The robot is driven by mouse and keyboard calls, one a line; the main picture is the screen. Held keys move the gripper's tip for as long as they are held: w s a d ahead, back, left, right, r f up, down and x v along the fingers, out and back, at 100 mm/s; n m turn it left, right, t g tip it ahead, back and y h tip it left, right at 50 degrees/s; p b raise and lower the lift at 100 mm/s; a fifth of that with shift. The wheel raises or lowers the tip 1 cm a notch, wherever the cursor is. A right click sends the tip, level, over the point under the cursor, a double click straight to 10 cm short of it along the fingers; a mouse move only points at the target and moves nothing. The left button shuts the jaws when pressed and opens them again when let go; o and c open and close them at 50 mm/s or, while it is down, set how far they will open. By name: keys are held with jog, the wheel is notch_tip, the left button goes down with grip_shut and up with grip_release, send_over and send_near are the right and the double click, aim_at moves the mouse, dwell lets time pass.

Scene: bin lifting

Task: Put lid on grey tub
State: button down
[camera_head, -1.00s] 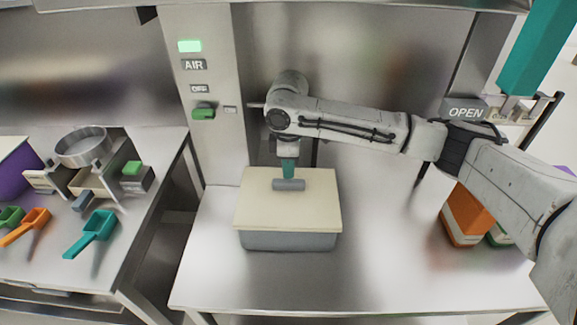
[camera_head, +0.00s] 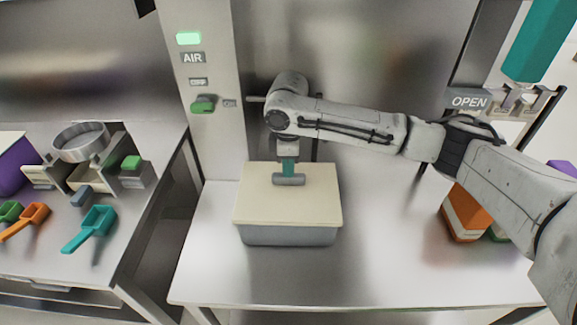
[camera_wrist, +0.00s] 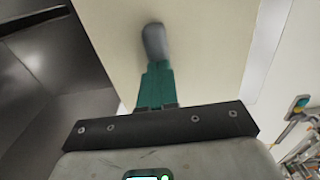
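The grey tub (camera_head: 288,236) stands on the steel table under my arm. The cream lid (camera_head: 258,209) lies over its top, roughly level, with its front edge in line with the tub's rim. A grey bar handle (camera_head: 289,180) lies crosswise on the lid; it also shows in the wrist view (camera_wrist: 154,41). My gripper (camera_head: 289,172) points down at the handle's middle. In the wrist view its teal fingers (camera_wrist: 158,68) look close together with no gap, their tips at the near end of the handle. The handle is not seen between them. The tub's inside is hidden.
A panel (camera_head: 200,130) with a green switch stands behind left. An orange and white box (camera_head: 463,213) stands at right. The left bench (camera_head: 50,250) holds scoops and a round sieve (camera_head: 80,143).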

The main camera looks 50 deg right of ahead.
notch_tip(320, 180, up, 7)
jog(key=p, duration=0.6)
jog(key=shift+p, duration=0.35)
dwell(0.3)
dwell(0.4)
